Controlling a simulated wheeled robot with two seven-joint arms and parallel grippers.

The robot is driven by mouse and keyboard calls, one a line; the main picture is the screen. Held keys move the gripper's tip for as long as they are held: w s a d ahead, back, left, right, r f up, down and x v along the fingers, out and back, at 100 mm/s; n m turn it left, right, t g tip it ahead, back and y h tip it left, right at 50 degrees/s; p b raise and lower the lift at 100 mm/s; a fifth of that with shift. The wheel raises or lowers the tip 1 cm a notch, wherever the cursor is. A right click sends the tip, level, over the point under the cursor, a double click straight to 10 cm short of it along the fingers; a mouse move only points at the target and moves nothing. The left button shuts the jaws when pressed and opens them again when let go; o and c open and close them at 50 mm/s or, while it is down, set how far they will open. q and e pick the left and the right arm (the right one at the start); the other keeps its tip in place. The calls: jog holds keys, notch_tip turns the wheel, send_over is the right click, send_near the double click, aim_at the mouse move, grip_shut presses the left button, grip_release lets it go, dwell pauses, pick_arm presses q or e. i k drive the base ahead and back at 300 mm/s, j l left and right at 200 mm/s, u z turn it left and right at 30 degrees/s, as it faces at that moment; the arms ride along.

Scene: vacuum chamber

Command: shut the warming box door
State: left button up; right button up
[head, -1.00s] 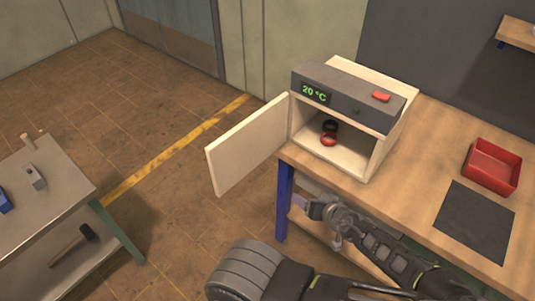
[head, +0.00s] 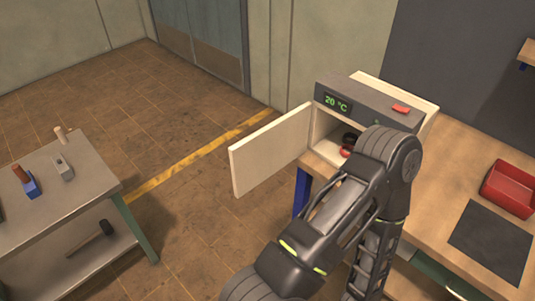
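The warming box (head: 368,102) stands on the wooden workbench, with a dark front panel and a green "20 °C" display. Its pale door (head: 270,150) is hinged on the left side of the opening and swung wide open, out past the bench's left edge. A black ring (head: 350,138) and a red ring (head: 345,152) sit inside the box, partly hidden. One of my arms rises from the bottom in front of the box and covers the right part of its opening. Neither gripper shows; nothing of mine visibly touches the door.
The wooden workbench (head: 450,150) holds a red bin (head: 510,188) and a dark mat (head: 490,242) to the right. A grey metal table (head: 60,205) with tools, and a hammer (head: 92,238) on its lower shelf, stands at left. Floor between them is clear.

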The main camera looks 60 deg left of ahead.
aim_at(255, 158)
jog(key=k+j, duration=0.15)
jog(key=j, duration=0.25)
jog(key=k+j, duration=0.1)
jog(key=j, duration=0.3)
jog(key=k+j, duration=0.15)
jog(key=j, duration=0.25)
jog(key=k+j, duration=0.1)
jog(key=j, duration=0.3)
jog(key=k+j+u, duration=0.1)
jog(key=j, duration=0.3)
jog(key=k+j, duration=0.15)
jog(key=j, duration=0.25)
jog(key=k+j, duration=0.15)
jog(key=j, duration=0.25)
jog(key=k+j, duration=0.1)
jog(key=j, duration=0.3)
